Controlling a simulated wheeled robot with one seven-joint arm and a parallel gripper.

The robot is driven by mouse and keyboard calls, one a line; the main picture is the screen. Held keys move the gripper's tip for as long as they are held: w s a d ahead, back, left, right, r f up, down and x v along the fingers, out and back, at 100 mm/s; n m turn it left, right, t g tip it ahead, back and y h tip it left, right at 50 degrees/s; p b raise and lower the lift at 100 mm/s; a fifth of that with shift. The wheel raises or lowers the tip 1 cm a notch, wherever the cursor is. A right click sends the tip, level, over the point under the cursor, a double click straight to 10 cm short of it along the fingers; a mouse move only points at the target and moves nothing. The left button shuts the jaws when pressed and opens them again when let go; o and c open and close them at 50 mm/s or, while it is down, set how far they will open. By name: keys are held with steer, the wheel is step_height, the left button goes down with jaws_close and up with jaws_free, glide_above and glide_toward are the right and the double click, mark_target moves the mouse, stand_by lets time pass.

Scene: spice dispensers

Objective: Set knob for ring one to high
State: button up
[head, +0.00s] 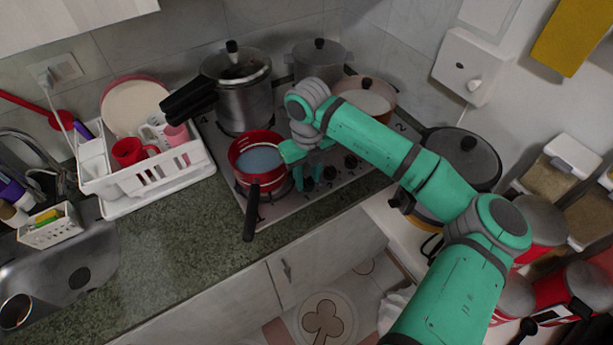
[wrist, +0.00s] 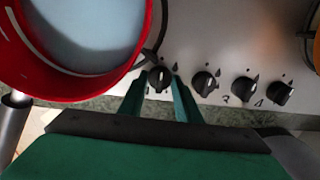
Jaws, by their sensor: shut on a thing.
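A row of black knobs runs along the front of the metal stove (head: 283,205). In the wrist view, the leftmost knob (wrist: 160,78) is the ring one knob as far as I can tell; its printed number is hidden. My gripper (wrist: 158,84) has its two green fingers on either side of this knob and is shut on it. The knob's pointer line is roughly upright in that view. In the head view, my gripper (head: 314,172) is over the stove front, just right of the red pot (head: 240,148), and partly hides the knobs.
The red pot also fills the upper left of the wrist view (wrist: 140,62), close to my gripper, with its handle over the counter edge. Other knobs (wrist: 206,83) stand to the right. A pressure cooker (head: 238,95) and other pots are behind. A white dish rack (head: 143,183) stands left.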

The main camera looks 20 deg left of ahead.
mark_target(308, 180)
steer(key=shift+d, duration=0.1)
steer(key=m, duration=0.4)
steer(key=shift+m, duration=2)
steer(key=o, duration=1.1)
steer(key=shift+c, duration=0.2)
steer(key=shift+r, duration=0.1)
step_height(308, 180, up, 11)
steer(key=shift+f, duration=0.2)
